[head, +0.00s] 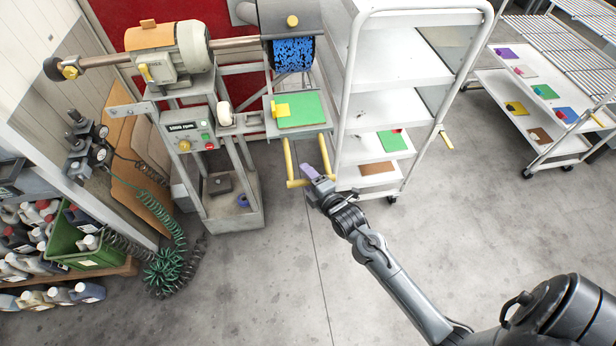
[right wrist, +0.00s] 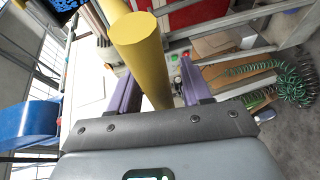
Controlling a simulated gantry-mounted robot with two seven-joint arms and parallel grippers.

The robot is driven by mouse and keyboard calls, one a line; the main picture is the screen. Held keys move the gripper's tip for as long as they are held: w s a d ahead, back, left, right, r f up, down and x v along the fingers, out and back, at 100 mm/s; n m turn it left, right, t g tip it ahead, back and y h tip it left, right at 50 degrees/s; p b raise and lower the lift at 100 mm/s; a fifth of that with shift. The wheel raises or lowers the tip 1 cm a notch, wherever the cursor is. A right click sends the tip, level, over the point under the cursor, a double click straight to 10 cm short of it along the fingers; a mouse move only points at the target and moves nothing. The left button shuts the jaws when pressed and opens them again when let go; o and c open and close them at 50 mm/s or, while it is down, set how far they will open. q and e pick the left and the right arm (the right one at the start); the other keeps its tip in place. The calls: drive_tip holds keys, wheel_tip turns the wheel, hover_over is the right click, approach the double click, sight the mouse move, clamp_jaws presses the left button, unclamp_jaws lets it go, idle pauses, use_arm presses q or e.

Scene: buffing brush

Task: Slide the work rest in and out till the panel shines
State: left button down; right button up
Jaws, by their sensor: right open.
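The green panel (head: 303,110) lies flat on the work rest (head: 268,118), below the blue buffing brush (head: 293,54). A yellow block (head: 282,110) sits at the panel's left edge. The rest's yellow handle (head: 289,160) has two long bars reaching toward me and a crosspiece at their near end. My right gripper (head: 311,172) is at that near end. In the right wrist view its purple fingers (right wrist: 158,88) are apart, with a yellow handle bar (right wrist: 140,50) showing between them. I cannot tell whether either finger touches it. My left gripper is not in view.
A white shelf cart (head: 385,100) stands close to the right of the rest, holding coloured panels. The machine's control box (head: 186,130) is at the left. A green crate (head: 85,250) with bottles and a coiled hose (head: 165,270) lie lower left. The floor in front is clear.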

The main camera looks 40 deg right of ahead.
clamp_jaws()
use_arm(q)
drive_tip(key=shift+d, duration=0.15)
